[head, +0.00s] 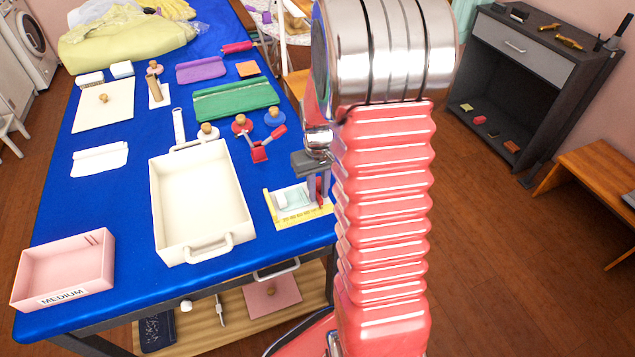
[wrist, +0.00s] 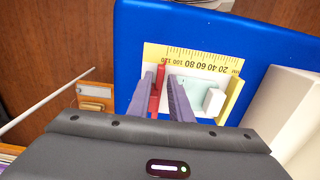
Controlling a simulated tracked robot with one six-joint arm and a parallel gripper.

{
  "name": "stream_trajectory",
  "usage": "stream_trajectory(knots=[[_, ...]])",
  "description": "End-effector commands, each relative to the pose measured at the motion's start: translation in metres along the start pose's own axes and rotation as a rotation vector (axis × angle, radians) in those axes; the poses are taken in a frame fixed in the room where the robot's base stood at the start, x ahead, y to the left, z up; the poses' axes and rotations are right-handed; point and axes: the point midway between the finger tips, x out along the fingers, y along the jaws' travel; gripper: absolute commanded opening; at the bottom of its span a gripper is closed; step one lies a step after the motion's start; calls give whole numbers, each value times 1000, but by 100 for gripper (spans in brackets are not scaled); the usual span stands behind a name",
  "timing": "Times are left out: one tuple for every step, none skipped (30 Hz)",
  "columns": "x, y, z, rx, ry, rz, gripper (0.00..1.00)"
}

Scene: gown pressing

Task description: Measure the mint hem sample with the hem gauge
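The hem gauge is a pale yellow plate (head: 305,217) with a printed scale, at the right front corner of the blue table. The wrist view shows its numbers and yellow end stop (wrist: 231,101). The mint hem sample (wrist: 194,92) lies flat on the gauge, with a white block (wrist: 214,101) on its stop-side end. A red slider (wrist: 156,92) stands across the gauge at the sample's other side. My gripper (wrist: 161,76) is over the gauge, fingers apart, with the slider between them and nearer the left finger. Whether a finger touches it I cannot tell. The fingers hide part of the sample.
A cream tray (head: 160,215) with handles stands just left of the gauge. A pink box labelled MEDIUM (head: 62,272) is at the front left. A red clamp-like tool (head: 262,148) and a green folded cloth (head: 235,100) lie behind. The table edge is close by the gauge.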

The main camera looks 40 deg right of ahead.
Motion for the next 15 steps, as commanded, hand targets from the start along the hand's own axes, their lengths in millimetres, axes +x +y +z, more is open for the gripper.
stream_trajectory(knots=[[3, 0, 0, 0, 0, 0, 19], [4, 0, 0, 0, 0, 0, 19], [4, 0, 0, 0, 0, 0, 19], [5, 0, 0, 0, 0, 0, 19], [5, 0, 0, 0, 0, 0, 19], [5, 0, 0, 0, 0, 0, 19], [5, 0, 0, 0, 0, 0, 19], [5, 0, 0, 0, 0, 0, 19], [5, 0, 0, 1, 0, 0, 19], [5, 0, 0, 1, 0, 0, 19], [5, 0, 0, 1, 0, 0, 19], [5, 0, 0, 1, 0, 0, 16], [5, 0, 0, 1, 0, 0, 14], [5, 0, 0, 1, 0, 0, 12], [5, 0, 0, 1, 0, 0, 9]])
